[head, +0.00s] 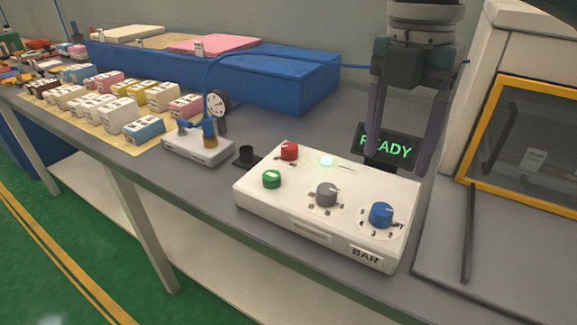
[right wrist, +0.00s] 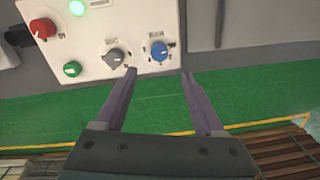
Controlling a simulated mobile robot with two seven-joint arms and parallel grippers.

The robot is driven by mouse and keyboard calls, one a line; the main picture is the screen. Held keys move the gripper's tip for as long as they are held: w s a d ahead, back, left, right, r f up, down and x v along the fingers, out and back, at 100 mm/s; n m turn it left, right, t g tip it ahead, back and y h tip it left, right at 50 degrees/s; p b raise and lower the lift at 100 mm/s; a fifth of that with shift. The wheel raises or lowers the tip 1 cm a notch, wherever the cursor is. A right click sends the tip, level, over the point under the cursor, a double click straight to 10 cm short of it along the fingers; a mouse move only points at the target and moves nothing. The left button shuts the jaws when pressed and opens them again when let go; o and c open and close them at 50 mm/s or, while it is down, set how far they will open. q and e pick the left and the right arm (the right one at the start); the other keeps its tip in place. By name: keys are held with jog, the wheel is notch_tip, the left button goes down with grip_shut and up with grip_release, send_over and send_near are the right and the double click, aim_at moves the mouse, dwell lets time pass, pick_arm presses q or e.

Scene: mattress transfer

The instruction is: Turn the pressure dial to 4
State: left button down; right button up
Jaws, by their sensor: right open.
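The white control box (head: 262,198) stands on the grey bench. The dial also shows in the right wrist view (right wrist: 158,50). A grey dial (head: 327,194), a red knob (head: 289,150) and a green knob (head: 271,179) are on the same box. My right gripper (head: 397,165) is open and empty above and behind the box's right end. In the right wrist view its fingers (right wrist: 158,72) are apart, with the blue dial beyond them. My left gripper is out of view.
A READY display (head: 387,146) stands behind the box, with a lit green lamp (head: 327,161) on the box top. A yellow-framed cabinet (head: 487,132) is at the right. A gauge unit (head: 197,148) and small cartons (head: 119,110) lie left.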

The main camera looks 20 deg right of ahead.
aim_at(383, 208)
jog(key=shift+w+d+f, duration=0.1)
jog(key=shift+w+f, duration=0.1)
jog(key=shift+f, duration=0.35)
jog(key=f, duration=0.4)
jog(key=f+b, duration=0.1)
jog(key=f, duration=0.3)
jog(key=shift+s+d+f, duration=0.1)
jog(key=shift+s+f, duration=0.1)
jog(key=shift+f, duration=0.2)
grip_shut()
